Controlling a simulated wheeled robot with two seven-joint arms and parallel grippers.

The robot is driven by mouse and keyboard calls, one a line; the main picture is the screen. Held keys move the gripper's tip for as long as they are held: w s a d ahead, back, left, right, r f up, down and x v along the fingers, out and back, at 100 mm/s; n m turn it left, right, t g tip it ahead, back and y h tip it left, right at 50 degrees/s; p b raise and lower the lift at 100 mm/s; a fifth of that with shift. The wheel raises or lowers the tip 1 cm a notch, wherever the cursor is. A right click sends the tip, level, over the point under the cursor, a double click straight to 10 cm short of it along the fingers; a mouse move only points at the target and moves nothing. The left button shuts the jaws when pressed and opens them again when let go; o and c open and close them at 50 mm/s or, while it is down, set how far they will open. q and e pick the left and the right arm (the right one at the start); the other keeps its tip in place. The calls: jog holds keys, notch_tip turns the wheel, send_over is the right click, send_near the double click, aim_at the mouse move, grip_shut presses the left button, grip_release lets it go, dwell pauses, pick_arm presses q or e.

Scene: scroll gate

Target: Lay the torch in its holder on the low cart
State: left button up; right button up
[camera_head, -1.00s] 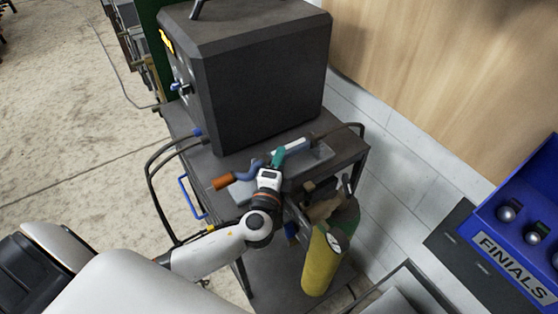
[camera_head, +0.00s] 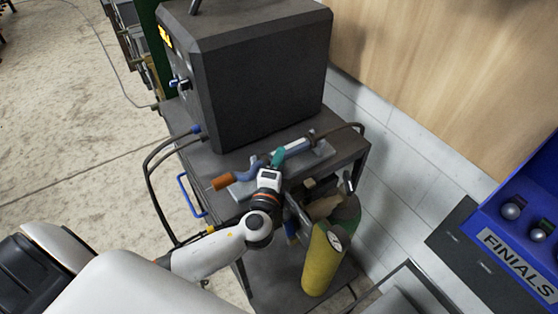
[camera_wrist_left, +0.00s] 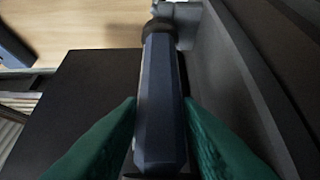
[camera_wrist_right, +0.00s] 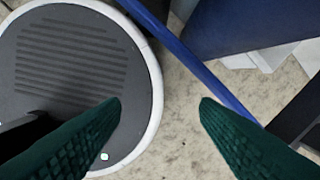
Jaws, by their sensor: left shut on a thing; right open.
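The torch (camera_head: 299,147) has a blue-grey handle and an orange end at the left. It lies along the grey holder plate (camera_head: 322,153) on the top of the low cart (camera_head: 345,150); whether it rests fully in the holder I cannot tell. My left gripper (camera_head: 277,157) is shut on the torch's handle, with its green fingers on either side. The handle also shows between the fingers in the left wrist view (camera_wrist_left: 160,95). My right gripper (camera_wrist_right: 160,103) is open and empty in the right wrist view, above the floor, away from the cart.
A large dark box (camera_head: 250,80) stands on the cart behind the torch. Black cables (camera_head: 150,180) hang at the cart's left. A yellow gas cylinder (camera_head: 320,262) stands at the lower right. A blue FINIALS bin (camera_head: 515,250) is at the far right.

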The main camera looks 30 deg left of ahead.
dwell(0.3)
pick_arm(q)
jog(key=o, duration=1.1)
jog(key=shift+o, duration=0.4)
jog(key=shift+f, duration=0.15)
jog(key=shift+s, duration=0.1)
jog(key=b+v, duration=0.3)
jog(key=v, duration=0.9)
jog(key=shift+b, duration=0.35)
